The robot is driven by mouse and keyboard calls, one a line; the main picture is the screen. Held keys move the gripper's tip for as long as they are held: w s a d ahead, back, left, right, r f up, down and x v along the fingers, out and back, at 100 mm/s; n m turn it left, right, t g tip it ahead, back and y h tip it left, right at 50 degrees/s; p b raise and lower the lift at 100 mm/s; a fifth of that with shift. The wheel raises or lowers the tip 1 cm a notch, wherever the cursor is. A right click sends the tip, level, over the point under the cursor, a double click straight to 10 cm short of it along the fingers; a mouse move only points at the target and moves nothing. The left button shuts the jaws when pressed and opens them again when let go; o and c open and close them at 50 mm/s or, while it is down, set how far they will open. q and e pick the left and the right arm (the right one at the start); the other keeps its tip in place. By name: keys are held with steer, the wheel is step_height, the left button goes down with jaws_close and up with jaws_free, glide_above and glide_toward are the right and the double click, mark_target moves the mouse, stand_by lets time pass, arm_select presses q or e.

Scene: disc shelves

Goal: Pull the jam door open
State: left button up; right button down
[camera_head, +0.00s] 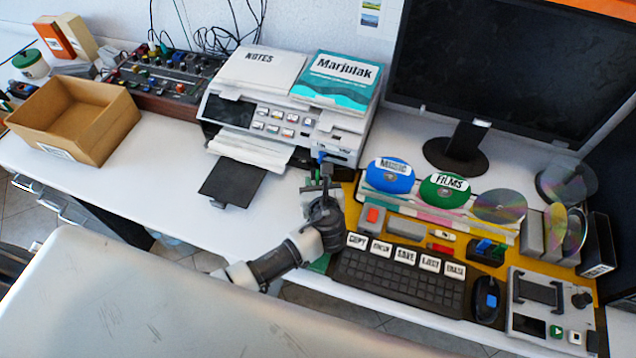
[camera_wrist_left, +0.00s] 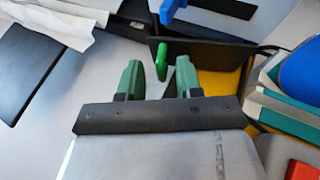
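The printer (camera_head: 285,122) stands at the back of the white desk. A dark panel (camera_wrist_left: 208,52) with a green tab (camera_wrist_left: 161,60) at its edge shows in the left wrist view; it looks like the jam door, but I cannot tell how far it stands open. A blue part (camera_wrist_left: 170,8) is above it, also seen low at the printer's right front (camera_head: 320,157). My left gripper (camera_head: 318,188) is just in front of that corner. Its green fingers (camera_wrist_left: 159,80) are apart, with the tab between and slightly beyond their tips. My right gripper is not in view.
A black output tray (camera_head: 231,183) and paper (camera_head: 250,149) stick out left of my gripper. The desk's left front (camera_head: 150,180) is clear.

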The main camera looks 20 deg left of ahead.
arm_select(q)
jaws_close()
steer(key=shift+s+d+r+n+y+p, duration=0.1)
steer(key=shift+s+d+n+y+p, duration=0.2)
steer(key=shift+d+n+y, duration=0.15)
steer(key=s+d+n+g+y, duration=0.1)
steer(key=n+y, duration=0.1)
steer(key=s+d+n+g+y, duration=0.1)
steer(key=n+g, duration=0.1)
steer(key=shift+d+y+p, duration=0.1)
steer(key=shift+y+p, duration=0.2)
steer(key=shift+y, duration=0.05)
jaws_free()
